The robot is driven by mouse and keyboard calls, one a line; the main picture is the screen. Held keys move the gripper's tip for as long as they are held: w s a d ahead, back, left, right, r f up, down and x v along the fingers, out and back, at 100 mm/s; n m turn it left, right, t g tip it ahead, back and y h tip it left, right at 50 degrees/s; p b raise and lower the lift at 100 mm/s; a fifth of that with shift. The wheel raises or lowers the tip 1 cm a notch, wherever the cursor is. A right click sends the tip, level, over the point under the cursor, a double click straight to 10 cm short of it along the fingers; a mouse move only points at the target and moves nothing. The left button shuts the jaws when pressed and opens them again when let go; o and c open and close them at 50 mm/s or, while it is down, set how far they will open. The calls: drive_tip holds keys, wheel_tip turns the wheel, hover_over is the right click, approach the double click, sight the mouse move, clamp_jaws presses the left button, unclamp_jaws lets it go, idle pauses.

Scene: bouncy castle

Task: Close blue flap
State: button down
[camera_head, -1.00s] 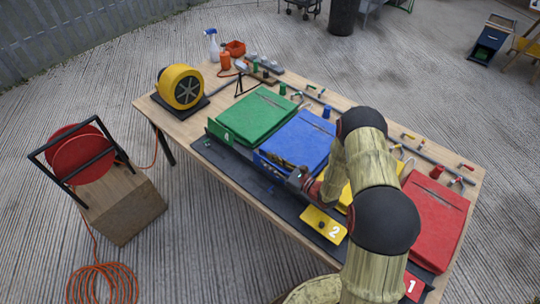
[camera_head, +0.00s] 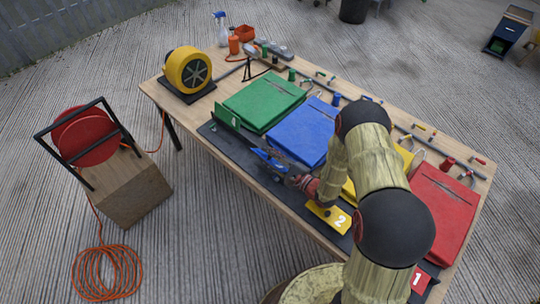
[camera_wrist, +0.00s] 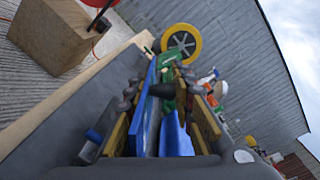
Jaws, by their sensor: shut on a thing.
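The blue box panel (camera_head: 303,133) lies on the table between the green and yellow ones. A blue flap (camera_head: 268,158) stands at its front edge, partly hidden by my gripper. My gripper (camera_head: 288,178) is at the right end of this flap. In the wrist view, my gripper's two fingers (camera_wrist: 162,130) stand on either side of the upright blue flap (camera_wrist: 148,105), shut on it. A dark round knob (camera_wrist: 163,91) shows between the fingers. How firmly the flap meets the panel cannot be told.
A green panel (camera_head: 263,100) with an upright green flap is on the left. The yellow flap (camera_head: 328,217) marked 2 lies flat beside my gripper. A red panel (camera_head: 440,210) is at the right. A yellow blower (camera_head: 189,70) stands at the far left corner.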

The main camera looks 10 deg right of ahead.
sight(267, 158)
drive_tip(key=shift+s+a+f+n, duration=0.1)
drive_tip(key=shift+a+f+n, duration=0.05)
drive_tip(key=shift+n, duration=0.25)
drive_tip(key=c, duration=1.7)
unclamp_jaws()
drive_tip(key=shift+c, duration=0.2)
drive_tip(key=shift+o, duration=0.6)
wheel_tip(267, 158, up, 10)
drive_tip(key=shift+c, duration=0.3)
